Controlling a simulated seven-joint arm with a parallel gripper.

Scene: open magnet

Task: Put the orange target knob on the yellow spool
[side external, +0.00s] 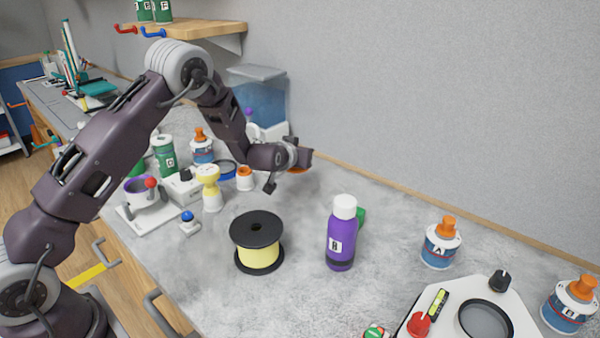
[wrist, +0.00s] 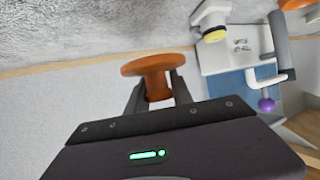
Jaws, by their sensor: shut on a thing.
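The yellow spool (side external: 258,257) stands upright on the grey worktop in the side external view, with black flanges at top and bottom and a small hole in the top. The orange knob (wrist: 150,68) has a wide disc head and a narrower stem. My gripper (wrist: 157,88) is shut on its stem, as the wrist view shows. In the side external view my gripper (side external: 303,158) is behind and right of the spool, above the back of the worktop. Only a sliver of the orange knob (side external: 299,171) shows under it. The spool is out of the wrist view.
A purple bottle (side external: 341,240) stands right of the spool, with a green item behind it. Orange-capped bottles (side external: 441,247) and a white panel (side external: 455,318) are further right. A yellow-and-white piece (side external: 211,190) and a blue button (side external: 188,220) are left. The worktop between spool and wall is clear.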

